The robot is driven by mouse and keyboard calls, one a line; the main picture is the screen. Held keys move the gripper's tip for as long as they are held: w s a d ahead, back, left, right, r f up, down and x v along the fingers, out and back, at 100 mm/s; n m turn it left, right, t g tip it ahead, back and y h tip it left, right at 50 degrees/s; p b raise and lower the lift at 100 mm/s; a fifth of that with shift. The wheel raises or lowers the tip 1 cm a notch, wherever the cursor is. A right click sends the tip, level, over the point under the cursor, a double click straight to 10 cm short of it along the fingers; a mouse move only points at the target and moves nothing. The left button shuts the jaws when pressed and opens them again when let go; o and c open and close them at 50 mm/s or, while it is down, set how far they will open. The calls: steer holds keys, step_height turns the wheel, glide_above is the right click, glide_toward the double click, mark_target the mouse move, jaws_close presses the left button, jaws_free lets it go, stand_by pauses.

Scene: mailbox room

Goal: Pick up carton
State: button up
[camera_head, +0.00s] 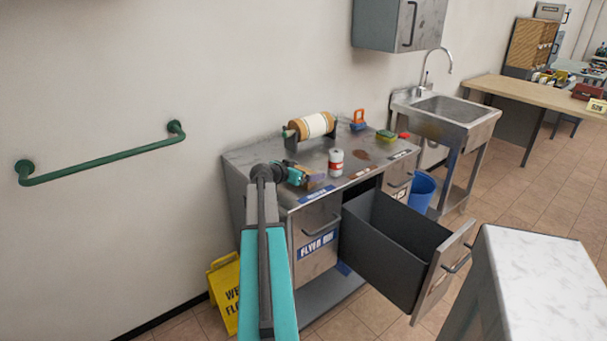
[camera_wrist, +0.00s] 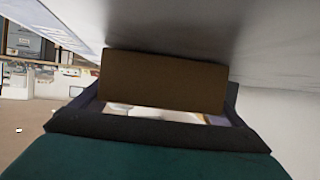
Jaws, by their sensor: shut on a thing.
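The carton is a small brown box (camera_head: 315,184) at the left part of the metal counter top (camera_head: 365,176). My gripper (camera_head: 304,179) is shut on it. In the wrist view the carton (camera_wrist: 165,80) is a plain brown block filling the middle, just beyond the dark jaw of my gripper (camera_wrist: 160,120). The carton is partly hidden by my gripper in the head view. I cannot tell whether it touches the counter.
A tape-like roll on a stand (camera_head: 312,127), a white and red can (camera_head: 336,162) and a green sponge (camera_head: 386,136) are on the counter. An open drawer (camera_head: 385,250) juts out in front. A yellow wet-floor sign (camera_head: 226,290) stands at left, a marble-topped block (camera_head: 540,285) at right.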

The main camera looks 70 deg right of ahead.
steer(key=shift+r+b, duration=0.35)
steer(key=shift+r, duration=1.05)
steer(key=shift+s+a+r, duration=0.1)
steer(key=shift+s+r, duration=0.1)
steer(key=shift+r, duration=0.1)
steer(key=s+a+b, duration=0.1)
steer(key=s+a, duration=0.3)
steer(key=s, duration=0.2)
steer(key=s+a+r+b, duration=0.1)
steer(key=s+a, duration=0.3)
steer(key=s, duration=0.3)
steer(key=shift+a+r, duration=0.2)
steer(key=shift+a, duration=0.05)
